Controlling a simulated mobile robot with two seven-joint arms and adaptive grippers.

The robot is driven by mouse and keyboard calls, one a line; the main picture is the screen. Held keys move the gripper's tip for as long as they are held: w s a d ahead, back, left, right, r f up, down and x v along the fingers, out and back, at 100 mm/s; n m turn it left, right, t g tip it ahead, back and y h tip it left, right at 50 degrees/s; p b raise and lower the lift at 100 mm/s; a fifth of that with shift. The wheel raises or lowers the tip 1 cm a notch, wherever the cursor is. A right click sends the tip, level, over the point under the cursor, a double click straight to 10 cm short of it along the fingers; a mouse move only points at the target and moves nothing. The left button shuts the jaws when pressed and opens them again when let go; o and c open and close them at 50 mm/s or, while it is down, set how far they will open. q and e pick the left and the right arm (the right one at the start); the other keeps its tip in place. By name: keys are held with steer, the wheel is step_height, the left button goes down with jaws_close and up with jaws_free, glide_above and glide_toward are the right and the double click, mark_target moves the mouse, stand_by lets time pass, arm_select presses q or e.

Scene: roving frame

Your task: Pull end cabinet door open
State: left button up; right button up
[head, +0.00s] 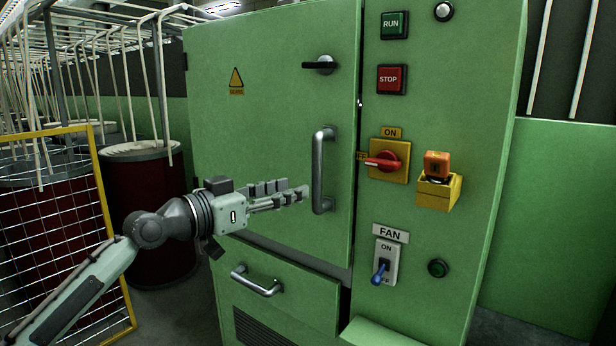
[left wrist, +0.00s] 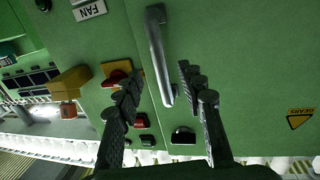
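The end cabinet door (head: 270,130) is a green panel, and it looks shut or nearly shut. Its upright silver bar handle (head: 322,170) is near the door's right edge. My left gripper (head: 298,191) is just left of the handle, fingers pointing at it. In the left wrist view the two dark fingers (left wrist: 162,84) are spread apart, with the handle (left wrist: 157,50) showing in line with the gap between them. I see no grip on it, and whether the tips reach past the bar is unclear. My right gripper is out of view.
A black latch (head: 320,65) sits above the handle. To its right are a red rotary switch (head: 384,162), an orange-yellow box (head: 438,185) and a blue fan lever (head: 380,271). A drawer handle (head: 257,283) is below. A yellow-framed mesh guard (head: 107,200) stands left.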

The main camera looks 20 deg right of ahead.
mark_target(313, 173)
arm_select(q)
steer(key=w+d, duration=0.1)
steer(key=d, duration=0.1)
steer(key=w+d+r, duration=0.1)
steer(key=d, duration=0.1)
steer(key=w+d, duration=0.1)
steer(key=d, duration=0.1)
steer(key=shift+d+r+p, duration=0.15)
steer(key=shift+r+p, duration=0.25)
steer(key=shift+w+d, duration=0.35)
steer(key=shift+d, duration=0.1)
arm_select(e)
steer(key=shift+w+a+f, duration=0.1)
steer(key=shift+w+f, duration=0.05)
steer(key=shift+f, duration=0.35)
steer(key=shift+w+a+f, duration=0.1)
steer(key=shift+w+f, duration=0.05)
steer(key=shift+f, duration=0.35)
arm_select(q)
steer(key=c, duration=0.7)
jaws_close()
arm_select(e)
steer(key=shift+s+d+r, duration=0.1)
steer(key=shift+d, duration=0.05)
